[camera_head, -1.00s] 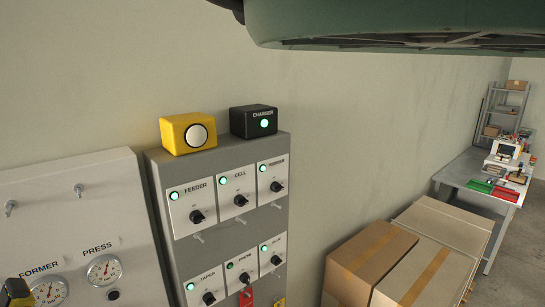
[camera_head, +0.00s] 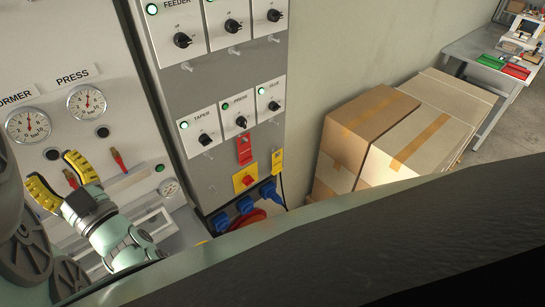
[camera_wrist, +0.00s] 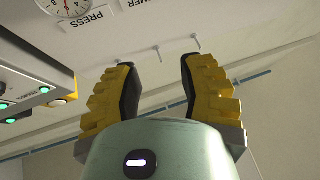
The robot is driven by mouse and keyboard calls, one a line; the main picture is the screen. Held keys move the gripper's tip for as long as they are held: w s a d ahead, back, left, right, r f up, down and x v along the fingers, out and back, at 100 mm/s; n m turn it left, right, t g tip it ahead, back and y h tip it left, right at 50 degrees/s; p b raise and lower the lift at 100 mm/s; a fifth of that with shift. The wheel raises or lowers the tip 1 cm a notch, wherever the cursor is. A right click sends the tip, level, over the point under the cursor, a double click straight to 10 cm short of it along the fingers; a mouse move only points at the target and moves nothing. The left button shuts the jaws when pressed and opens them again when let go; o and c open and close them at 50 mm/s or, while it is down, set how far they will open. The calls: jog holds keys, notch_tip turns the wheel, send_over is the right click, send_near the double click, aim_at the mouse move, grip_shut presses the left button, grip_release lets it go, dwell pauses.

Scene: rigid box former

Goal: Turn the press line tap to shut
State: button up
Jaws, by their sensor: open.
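The press line tap is a red lever (camera_head: 119,160) on the light panel, below the gauge labelled PRESS (camera_head: 87,102). It points up and a little left in the head view. Another red lever (camera_head: 71,179) stands below the FORMER gauge (camera_head: 28,124), partly behind my gripper. My gripper (camera_head: 52,168) has yellow fingers spread apart and empty. It is in front of the panel, left of the press lever and apart from it in the picture. In the wrist view my open gripper (camera_wrist: 158,60) shows against the wall and panel; no red lever is visible there.
A grey control cabinet (camera_head: 221,170) with knobs, lamps, a red-and-yellow switch (camera_head: 245,178) and blue plugs (camera_head: 267,191) stands right of the panel. Cardboard boxes (camera_head: 370,118) are farther right. A workbench (camera_head: 480,50) is at the back. Pegs (camera_wrist: 157,50) stick out in the wrist view.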

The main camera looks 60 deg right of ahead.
aim_at(124, 169)
jog(key=s+d+f+m+g+h+b, duration=0.1)
jog(key=d+f+m+g+h+b, duration=0.2)
jog(key=f, duration=0.7)
jog(key=s+d+f+m+g+h+b, duration=0.1)
jog(key=d+f+g+h+b, duration=0.2)
jog(key=d+f, duration=0.45)
jog(key=shift+g+y, duration=0.3)
jog(key=shift+y, duration=0.4)
jog(key=shift+w+a+f+p+x, duration=0.1)
jog(key=shift+a+f+p+x, duration=0.2)
jog(key=shift+p+x, duration=1.5)
jog(key=shift+w+a+f+p+x, duration=0.1)
jog(key=shift+a+f+p+x, duration=0.25)
jog(key=shift+x, duration=2.9)
jog(key=shift+a+f+p+x, duration=0.1)
jog(key=shift+f+p+x, duration=0.15)
jog(key=shift+p+x, duration=1.6)
jog(key=shift+o, duration=0.3)
jog(key=shift+w+d+b, duration=0.2)
jog(key=shift+w+b, duration=0.45)
grip_shut()
jog(key=shift+a, duration=0.1)
